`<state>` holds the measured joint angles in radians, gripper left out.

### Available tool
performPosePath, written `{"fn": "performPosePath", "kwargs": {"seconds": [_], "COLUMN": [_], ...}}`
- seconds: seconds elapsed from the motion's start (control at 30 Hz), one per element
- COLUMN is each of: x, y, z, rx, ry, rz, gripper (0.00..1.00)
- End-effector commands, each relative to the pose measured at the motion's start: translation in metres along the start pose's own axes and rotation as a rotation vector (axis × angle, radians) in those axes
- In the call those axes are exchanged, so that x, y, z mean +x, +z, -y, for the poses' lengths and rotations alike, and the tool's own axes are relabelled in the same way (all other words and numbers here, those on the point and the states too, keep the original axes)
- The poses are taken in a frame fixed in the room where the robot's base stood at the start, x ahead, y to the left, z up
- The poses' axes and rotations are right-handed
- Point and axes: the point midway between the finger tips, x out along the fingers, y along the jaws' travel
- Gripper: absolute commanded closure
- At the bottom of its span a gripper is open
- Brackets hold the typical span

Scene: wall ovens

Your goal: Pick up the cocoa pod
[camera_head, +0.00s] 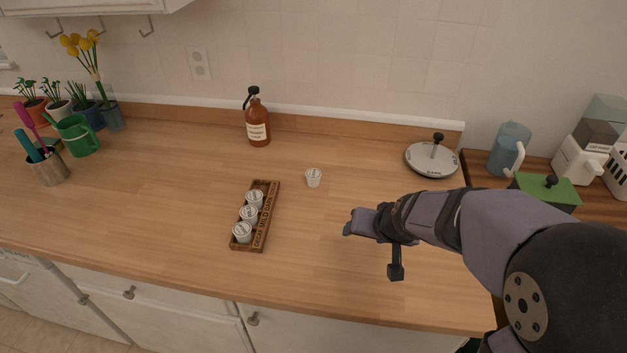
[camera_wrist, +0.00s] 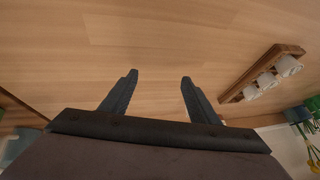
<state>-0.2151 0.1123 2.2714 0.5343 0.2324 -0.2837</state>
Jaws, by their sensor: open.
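A single small white pod (camera_head: 313,178) with a printed lid stands upright on the wooden counter, near the middle in the head view. Several similar white pods (camera_head: 249,213) sit in a row in a wooden tray (camera_head: 263,222) to its left. The lid print is too small to tell which pod is cocoa. My gripper (camera_head: 348,226) is above the counter, nearer the front than the single pod and to its right. In the wrist view my gripper (camera_wrist: 159,77) is open, with only bare counter between its fingers. The tray (camera_wrist: 262,63) shows at the right there; the single pod is not visible.
A brown bottle (camera_head: 257,118) stands near the back wall. A round white scale-like object (camera_head: 432,160) is at the back right, near a blue pitcher (camera_head: 509,149) and a green lidded box (camera_head: 546,191). Potted plants and a green watering can (camera_head: 76,136) are at the left. The counter around the single pod is clear.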

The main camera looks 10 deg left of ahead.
Motion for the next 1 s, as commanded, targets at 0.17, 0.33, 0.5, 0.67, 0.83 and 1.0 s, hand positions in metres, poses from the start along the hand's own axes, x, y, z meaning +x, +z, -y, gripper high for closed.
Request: {"fn": "performPosePath", "kwargs": {"seconds": [0.17, 0.33, 0.5, 0.67, 0.83, 1.0], "x": [0.047, 0.073, 0.086, 0.090, 0.089, 0.091], "y": [-0.077, -0.116, -0.117, -0.104, -0.096, -0.098], "z": [0.071, 0.121, 0.150, 0.161, 0.163, 0.162], "rx": [-0.041, -0.036, -0.019, -0.008, -0.002, 0.000], "ry": [-0.014, 0.066, 0.195, 0.298, 0.350, 0.357], "rz": [-0.282, -0.507, -0.643, -0.697, -0.716, -0.717], "gripper": [0.44, 0.44, 0.44, 0.44, 0.44, 0.44]}}
